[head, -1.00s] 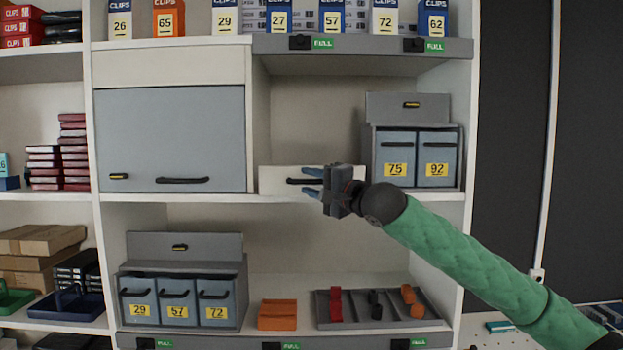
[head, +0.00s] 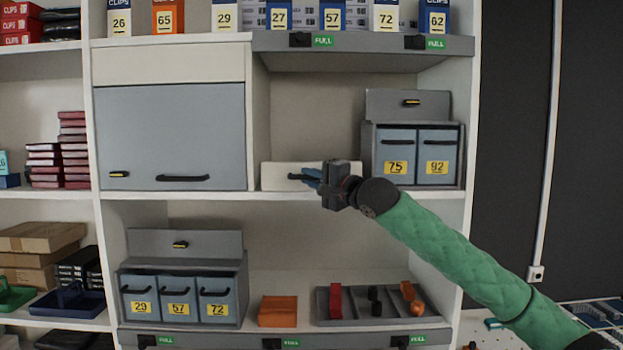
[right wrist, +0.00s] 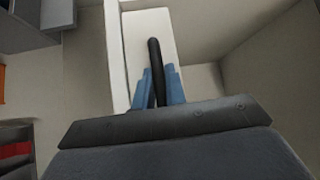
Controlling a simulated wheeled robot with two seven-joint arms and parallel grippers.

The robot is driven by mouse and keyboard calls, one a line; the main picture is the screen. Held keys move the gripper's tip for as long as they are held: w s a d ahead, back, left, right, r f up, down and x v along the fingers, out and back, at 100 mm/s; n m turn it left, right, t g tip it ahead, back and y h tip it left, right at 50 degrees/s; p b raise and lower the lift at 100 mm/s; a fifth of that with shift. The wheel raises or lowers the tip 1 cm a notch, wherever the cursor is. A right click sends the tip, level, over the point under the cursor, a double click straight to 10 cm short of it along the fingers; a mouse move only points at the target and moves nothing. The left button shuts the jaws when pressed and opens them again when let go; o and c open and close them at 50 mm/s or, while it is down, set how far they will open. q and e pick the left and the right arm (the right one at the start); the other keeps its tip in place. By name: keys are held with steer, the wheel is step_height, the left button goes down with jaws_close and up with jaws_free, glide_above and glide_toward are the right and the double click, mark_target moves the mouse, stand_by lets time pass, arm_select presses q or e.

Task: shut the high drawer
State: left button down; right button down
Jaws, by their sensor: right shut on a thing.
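The high drawer has a white front (head: 276,175) with a black bar handle, and it sits just above the middle shelf board. In the right wrist view the white front (right wrist: 143,32) runs away from the camera, with the black handle (right wrist: 155,56) along it. My right gripper (head: 311,178) is at the handle, its blue fingers on either side of it. In the right wrist view the fingers (right wrist: 159,82) are shut on the handle. My left gripper is not in view.
A grey bin unit (head: 368,155) labelled 75 and 92 stands close to the right of the drawer. A closed grey cabinet door (head: 170,130) is to the left. An overhanging grey shelf (head: 380,58) is above, with free space below it.

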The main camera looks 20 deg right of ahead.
steer(key=shift+w+d, duration=0.15)
steer(key=shift+r, duration=0.1)
steer(key=c, duration=1.6)
jaws_free()
steer(key=shift+o, duration=0.7)
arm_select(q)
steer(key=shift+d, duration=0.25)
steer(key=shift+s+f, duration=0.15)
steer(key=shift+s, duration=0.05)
arm_select(e)
steer(key=shift+f, duration=0.2)
